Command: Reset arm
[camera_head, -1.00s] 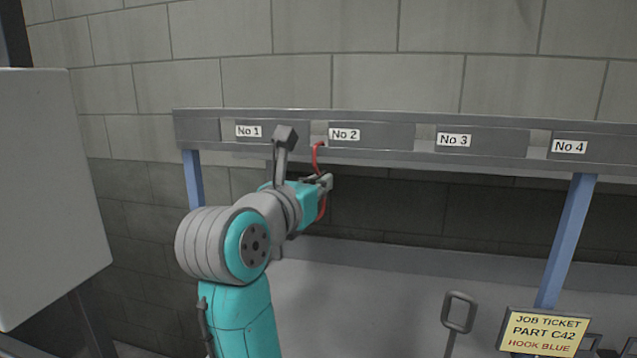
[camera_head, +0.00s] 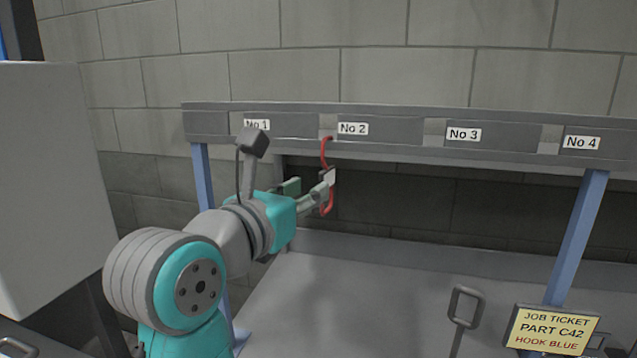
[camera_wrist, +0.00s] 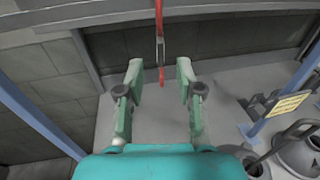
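The grey rail (camera_head: 400,146) carries labels No 1 to No 4 on blue posts (camera_head: 578,240). A job ticket (camera_head: 552,331) reading "PART C42, HOOK BLUE" stands at lower right, beside a grey handle (camera_head: 466,306). A pale panel (camera_head: 45,190) stands at left.

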